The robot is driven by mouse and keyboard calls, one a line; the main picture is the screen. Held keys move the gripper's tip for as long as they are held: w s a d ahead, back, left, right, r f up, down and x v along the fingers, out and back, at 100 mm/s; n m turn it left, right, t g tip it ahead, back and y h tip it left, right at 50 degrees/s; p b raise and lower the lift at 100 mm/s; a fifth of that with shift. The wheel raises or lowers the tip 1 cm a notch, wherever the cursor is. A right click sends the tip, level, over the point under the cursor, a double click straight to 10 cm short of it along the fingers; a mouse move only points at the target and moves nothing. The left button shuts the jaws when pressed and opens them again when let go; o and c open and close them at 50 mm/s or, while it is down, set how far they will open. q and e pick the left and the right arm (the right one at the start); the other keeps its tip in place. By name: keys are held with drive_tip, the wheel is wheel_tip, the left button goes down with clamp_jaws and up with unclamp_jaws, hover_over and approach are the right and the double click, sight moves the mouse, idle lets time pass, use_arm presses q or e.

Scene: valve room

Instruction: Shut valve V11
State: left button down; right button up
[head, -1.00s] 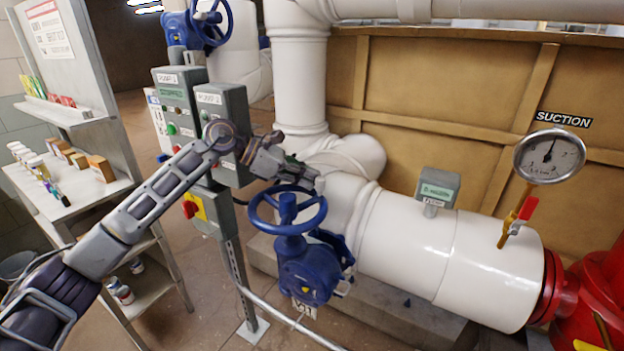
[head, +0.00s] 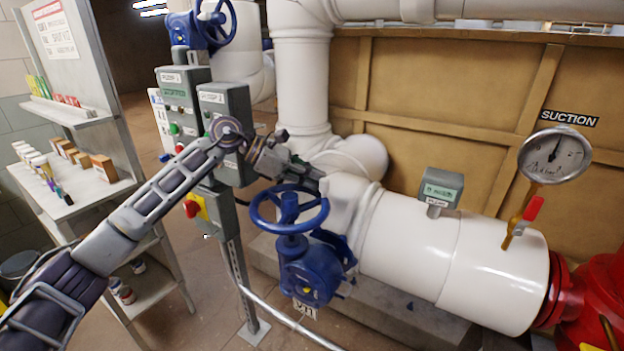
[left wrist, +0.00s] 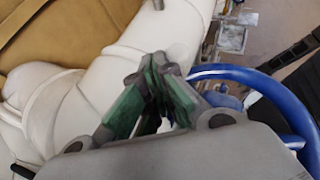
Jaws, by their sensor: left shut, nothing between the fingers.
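Valve V11 is a blue gearbox valve (head: 312,270) with a blue handwheel (head: 318,222) on top, in the middle of the head view. A tag reading V11 (head: 304,310) hangs at its lower front. My left gripper (head: 316,178) is over the far side of the handwheel, close to its rim; I cannot tell if it touches. In the left wrist view the green-padded fingers (left wrist: 160,80) meet at their tips with nothing between them. The blue rim (left wrist: 270,88) passes behind and to the right of them. My right gripper is not in view.
A large white pipe (head: 410,245) runs behind the valve to a red flange at right. Grey pump control boxes (head: 224,120) stand left of the wheel, near my forearm. A suction gauge (head: 554,155) and a small grey instrument box (head: 440,188) sit on the pipe.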

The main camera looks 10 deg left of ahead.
use_arm(q)
drive_tip(key=shift+s+d, duration=0.25)
idle(2.2)
drive_tip(key=shift+a, duration=0.1)
drive_tip(key=v, duration=1.2)
drive_tip(key=shift+f, duration=0.1)
idle(0.4)
